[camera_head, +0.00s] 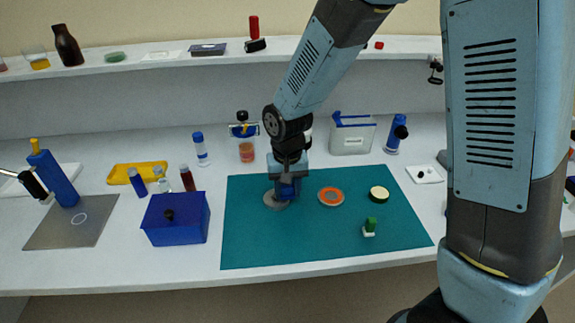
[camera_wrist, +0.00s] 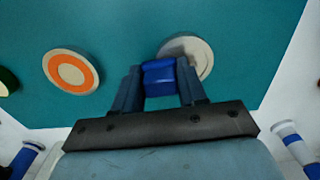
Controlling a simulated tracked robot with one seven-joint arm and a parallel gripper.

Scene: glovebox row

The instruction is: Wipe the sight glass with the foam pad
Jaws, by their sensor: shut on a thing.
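My gripper (camera_head: 287,188) is over the left part of the teal mat, pointing down. It is shut on a blue block, the foam pad (camera_wrist: 159,76), which sits between the two fingers in the wrist view. A round grey disc with a pale rim, which looks like the sight glass (camera_head: 272,201), lies on the mat right at the gripper. It also shows in the wrist view (camera_wrist: 203,55), partly hidden behind the pad and a finger. I cannot tell whether the pad touches it.
A blue box (camera_head: 178,222) stands left of the mat. Bottles stand behind. The mat's front is clear.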

